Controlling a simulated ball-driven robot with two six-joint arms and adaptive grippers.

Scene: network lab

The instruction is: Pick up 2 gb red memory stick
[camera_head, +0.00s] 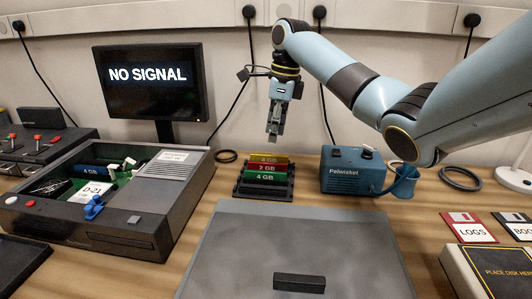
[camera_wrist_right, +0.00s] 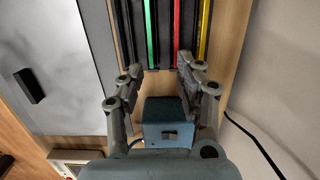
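The red 2 GB memory stick (camera_head: 267,167) stands in a dark rack (camera_head: 263,189) on the table, between a yellow stick (camera_head: 269,159) behind and a green 4 GB stick (camera_head: 264,177) in front. In the right wrist view the red stick (camera_wrist_right: 177,28) shows as a thin line between the green stick (camera_wrist_right: 151,35) and the yellow stick (camera_wrist_right: 204,30). My right gripper (camera_head: 273,137) points down above the rack, apart from the sticks. In the right wrist view its fingers (camera_wrist_right: 158,76) are spread with nothing between them. My left gripper is not in view.
An open computer case (camera_head: 115,247) lies left of the rack. A blue Peiwrisket box (camera_head: 347,172) stands close on its right, with a blue cup (camera_head: 404,184) beside it. A grey panel (camera_head: 230,265) lies in front. A monitor (camera_head: 150,85) stands behind at left.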

